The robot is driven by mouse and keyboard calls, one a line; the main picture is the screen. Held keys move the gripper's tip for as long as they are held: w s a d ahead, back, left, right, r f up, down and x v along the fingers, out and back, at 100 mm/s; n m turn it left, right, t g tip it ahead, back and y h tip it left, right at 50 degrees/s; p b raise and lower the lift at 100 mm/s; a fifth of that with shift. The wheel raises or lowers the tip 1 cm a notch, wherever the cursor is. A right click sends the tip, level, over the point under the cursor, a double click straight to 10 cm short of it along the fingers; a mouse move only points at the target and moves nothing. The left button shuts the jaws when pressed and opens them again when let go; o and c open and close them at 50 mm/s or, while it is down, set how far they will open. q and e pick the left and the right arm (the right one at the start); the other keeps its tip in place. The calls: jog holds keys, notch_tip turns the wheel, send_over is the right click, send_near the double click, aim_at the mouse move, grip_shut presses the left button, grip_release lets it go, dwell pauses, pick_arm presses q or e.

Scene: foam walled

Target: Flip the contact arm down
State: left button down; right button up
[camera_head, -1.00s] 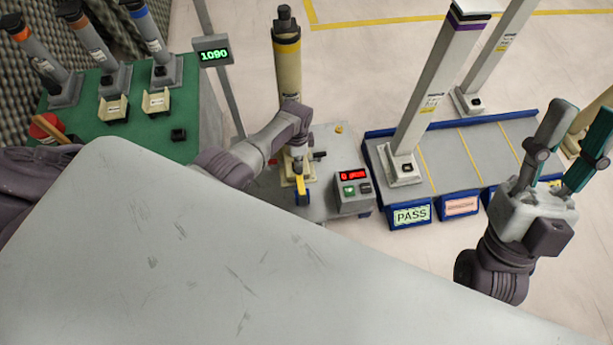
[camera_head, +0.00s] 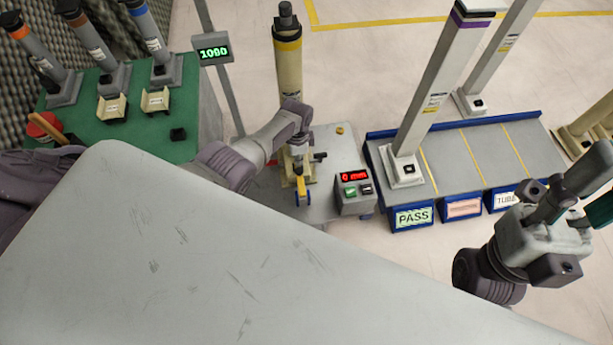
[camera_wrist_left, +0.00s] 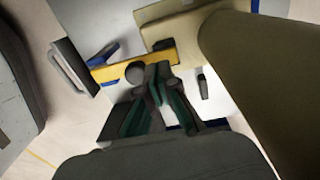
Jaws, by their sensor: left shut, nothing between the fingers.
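The yellow contact arm (camera_wrist_left: 160,60) shows in the left wrist view as a bar with a dark round knob. In the head view its yellow end (camera_head: 304,184) shows low on the test stand, below my left wrist. My left gripper (camera_wrist_left: 152,78) is shut and empty. Its fingertips are right by the bar and knob; whether they touch cannot be told. In the head view my left gripper (camera_head: 299,164) is partly hidden by its own wrist. The tan tube (camera_head: 288,72) stands upright in the stand. My right gripper (camera_head: 594,190) appears open and empty at the right edge, partly cut off.
A control box (camera_head: 354,191) with a red display and buttons stands right of the stand. A blue-edged rack (camera_head: 460,160) with a PASS bin (camera_head: 412,216) holds grey tubes. A green table (camera_head: 150,135) with tubes is at left. A grey sign (camera_head: 212,53) reads 1090.

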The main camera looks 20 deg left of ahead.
pick_arm(q)
notch_tip(320, 180, up, 8)
jog(key=shift+w+f, duration=0.15)
jog(key=shift+f, duration=0.1)
dwell(0.8)
